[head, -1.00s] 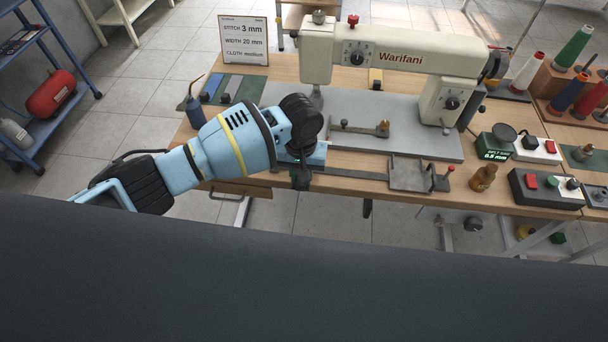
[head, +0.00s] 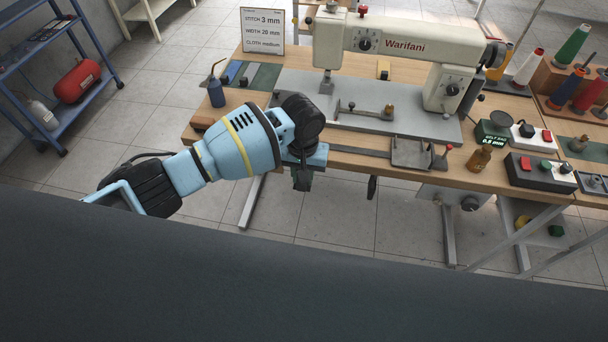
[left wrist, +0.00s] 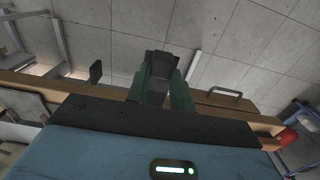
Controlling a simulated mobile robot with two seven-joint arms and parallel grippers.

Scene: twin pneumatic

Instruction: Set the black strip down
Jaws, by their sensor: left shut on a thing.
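In the head view, my left gripper (head: 302,180) points down at the front edge of the table, left of the grey metal plate (head: 411,154). In the left wrist view, its green fingers (left wrist: 157,92) are shut on a dark piece (left wrist: 157,72). The black strip (head: 360,151) shows in the head view as a thin dark band along the table front, from beside my gripper towards the grey plate. Its end at my gripper is hidden by my wrist. My right gripper is in neither view.
The Warifani sewing machine (head: 405,45) stands behind on its grey bed. A blue bottle (head: 216,94) stands at the left. Open floor lies before the table.

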